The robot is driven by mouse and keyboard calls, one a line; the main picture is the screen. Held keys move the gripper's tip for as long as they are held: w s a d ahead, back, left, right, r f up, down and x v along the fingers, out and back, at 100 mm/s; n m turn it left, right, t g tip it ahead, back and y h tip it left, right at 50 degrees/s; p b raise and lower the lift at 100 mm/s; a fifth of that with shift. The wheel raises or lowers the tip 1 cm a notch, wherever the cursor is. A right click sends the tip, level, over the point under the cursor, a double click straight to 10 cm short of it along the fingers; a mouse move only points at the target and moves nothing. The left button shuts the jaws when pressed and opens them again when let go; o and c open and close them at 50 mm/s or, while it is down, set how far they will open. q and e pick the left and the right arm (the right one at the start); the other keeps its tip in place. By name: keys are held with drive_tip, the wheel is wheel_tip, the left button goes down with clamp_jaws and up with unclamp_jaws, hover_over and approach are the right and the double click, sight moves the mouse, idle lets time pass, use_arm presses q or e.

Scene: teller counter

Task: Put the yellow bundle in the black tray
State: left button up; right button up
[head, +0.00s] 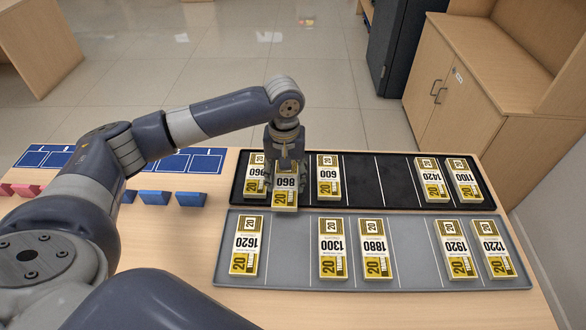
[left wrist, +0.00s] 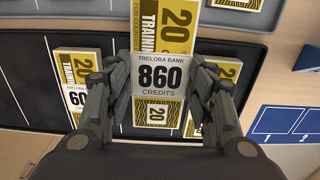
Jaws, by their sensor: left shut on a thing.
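A yellow bundle marked 860 (head: 285,193) is held in my left gripper (head: 286,172). It shows close up between the fingers (left wrist: 160,88) in the left wrist view, with its white label facing the camera (left wrist: 159,72). In the head view it appears over the front left edge of the black tray (head: 395,184); its height above the tray is hard to tell. In the black tray, a bundle (head: 254,180) at the left is partly hidden by the gripper, and a 600 bundle (head: 328,178) lies to the right. My right gripper is not in view.
Bundles 1420 (head: 432,180) and 1100 (head: 464,180) lie at the black tray's right; its middle is bare. The grey tray (head: 293,260) in front holds several yellow bundles.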

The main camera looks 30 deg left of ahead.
sight(293, 162)
use_arm(q)
drive_tip(key=w, duration=0.2)
drive_tip(key=w+a, duration=0.1)
drive_tip(key=w, duration=0.3)
drive_tip(key=shift+w+a+f, duration=0.25)
drive_tip(key=shift+w+f, duration=0.05)
drive_tip(key=shift+w, duration=0.05)
drive_tip(key=shift+f, duration=1.8)
drive_tip(key=shift+f, duration=0.1)
drive_tip(key=o, duration=1.1)
wheel_tip(293, 162, up, 12)
drive_tip(key=shift+r, duration=0.15)
